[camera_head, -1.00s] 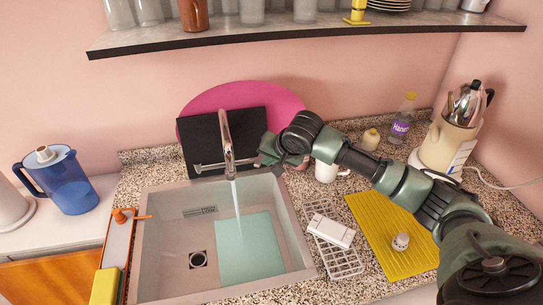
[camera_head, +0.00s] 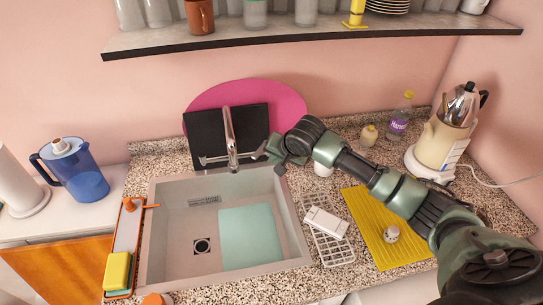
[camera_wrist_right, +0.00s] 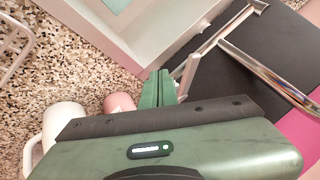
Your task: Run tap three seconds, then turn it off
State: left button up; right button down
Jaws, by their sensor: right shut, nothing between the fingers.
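The chrome tap (camera_head: 231,140) stands behind the sink (camera_head: 160,235), in front of a black board. No water stream shows from its spout. A side lever (camera_head: 254,156) reaches right from the tap; the tap also shows in the right wrist view (camera_wrist_right: 262,68). My right gripper (camera_head: 268,156) is shut and empty at the lever's right end; I cannot tell whether it touches it. Its green fingers (camera_wrist_right: 160,90) show together beside the lever in the right wrist view. A pale teal sheet (camera_head: 250,238) lies on the sink floor right of the drain. My left gripper is not in view.
A black board (camera_head: 205,124) and pink round tray (camera_head: 285,105) lean on the wall behind the tap. A white mug (camera_head: 323,170) is partly hidden below my right arm. A white rack (camera_head: 330,245) and yellow mat (camera_head: 362,215) lie right of the sink.

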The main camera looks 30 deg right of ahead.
pick_arm(q)
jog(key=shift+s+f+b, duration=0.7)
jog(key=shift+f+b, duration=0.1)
jog(key=shift+b, duration=0.3)
pick_arm(e)
jog(key=v, duration=1)
jog(key=shift+s, duration=0.35)
jog(key=shift+s+r, duration=0.1)
jog(key=shift+r, duration=0.05)
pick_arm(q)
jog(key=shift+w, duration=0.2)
